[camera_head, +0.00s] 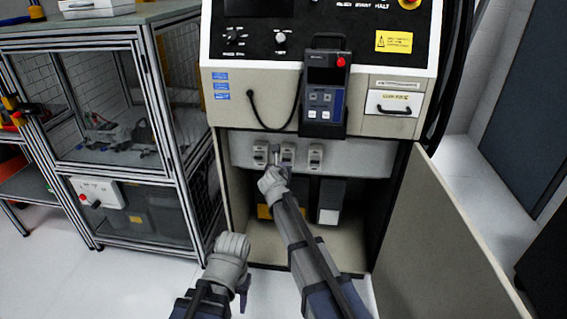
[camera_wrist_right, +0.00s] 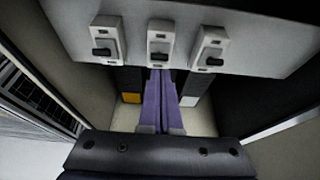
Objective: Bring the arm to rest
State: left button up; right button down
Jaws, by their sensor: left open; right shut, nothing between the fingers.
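My right arm reaches into the open front of the machine cabinet (camera_head: 240,195). Its gripper (camera_head: 278,158) is just in front of and below the row of breaker switches. In the right wrist view the purple fingers (camera_wrist_right: 160,75) lie together, shut and empty, with their tips under the middle switch (camera_wrist_right: 159,42). The left switch (camera_wrist_right: 103,42) and right switch (camera_wrist_right: 210,48) sit on either side on the pale panel (camera_wrist_right: 262,50). My left gripper (camera_head: 243,289) is low in front of the cabinet, open, held away from everything; its fingers show poorly.
The cabinet door (camera_head: 440,240) stands open on the right. A teach pendant (camera_head: 325,95) hangs above the switches, with its cable beside it. A framed cage (camera_head: 110,110) stands on the left. Clear floor (camera_head: 140,285) lies at the lower left.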

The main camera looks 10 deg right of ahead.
jog(key=shift+s+r, duration=0.2)
jog(key=s+a+r+m+g+y+p, duration=0.1)
jog(key=s+a+r+m+g+p, duration=0.1)
jog(key=s+m+p, duration=0.5)
jog(key=s+a+r+m+g+y+p, duration=0.1)
jog(key=s+r+m+g+p, duration=0.3)
jog(key=s+m, duration=0.8)
jog(key=s+a+r+m+g+p, duration=0.3)
jog(key=s+m+g+p, duration=0.4)
jog(key=s, duration=1.4)
jog(key=a+m+p, duration=0.1)
jog(key=m+p, duration=0.1)
jog(key=p, duration=0.3)
jog(key=shift+r+m+y, duration=0.4)
